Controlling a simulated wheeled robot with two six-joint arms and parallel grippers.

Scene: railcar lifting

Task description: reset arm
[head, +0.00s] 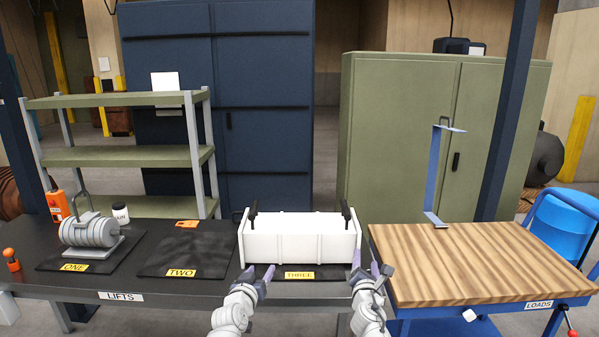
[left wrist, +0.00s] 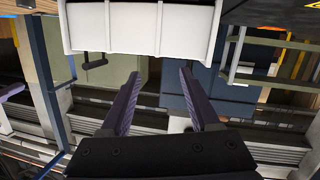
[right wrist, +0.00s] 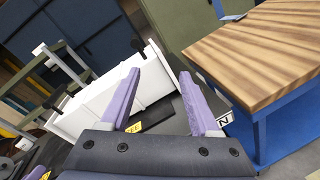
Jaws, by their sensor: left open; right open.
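My left gripper (head: 262,279) is open and empty, in front of the left part of a white box (head: 300,241). My right gripper (head: 369,267) is open and empty, by the box's right front corner. The box has a black handle at each end and stands upright on the black mat labelled THREE (head: 299,275). In the left wrist view the white box (left wrist: 140,28) is beyond the two purple fingers (left wrist: 160,100). In the right wrist view the box (right wrist: 110,100) is partly behind the open fingers (right wrist: 165,103). Neither gripper appears to hold the box.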

